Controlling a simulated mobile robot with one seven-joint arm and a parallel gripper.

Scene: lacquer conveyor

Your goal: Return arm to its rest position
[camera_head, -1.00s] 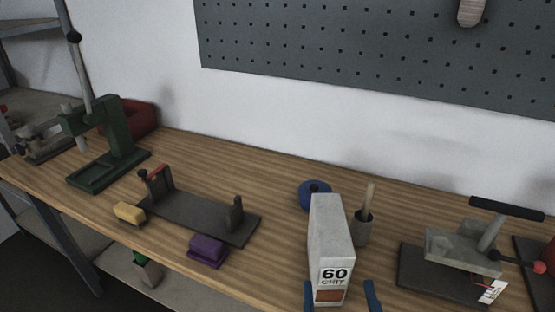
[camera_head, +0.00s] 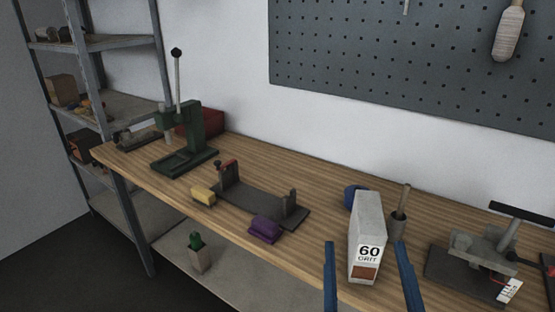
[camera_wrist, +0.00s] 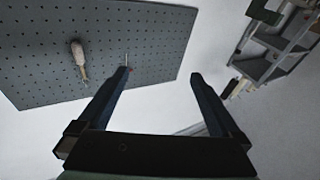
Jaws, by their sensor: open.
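My gripper (camera_head: 368,250) shows as two blue fingers at the bottom of the head view, well apart. The white 60 grit box (camera_head: 366,240) shows between the fingers in the picture and stands upright on the bench. I cannot see the fingers touching it. In the wrist view my gripper (camera_wrist: 160,75) is open and empty, and it faces the wall with the pegboard (camera_wrist: 95,45).
The wooden bench (camera_head: 320,245) carries a green press (camera_head: 200,140), a dark fixture (camera_head: 250,200), a yellow block (camera_head: 203,195), a purple block (camera_head: 264,229), a blue roll (camera_head: 350,196) and a grey clamp device (camera_head: 480,245). A metal shelf (camera_head: 110,42) stands at the left.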

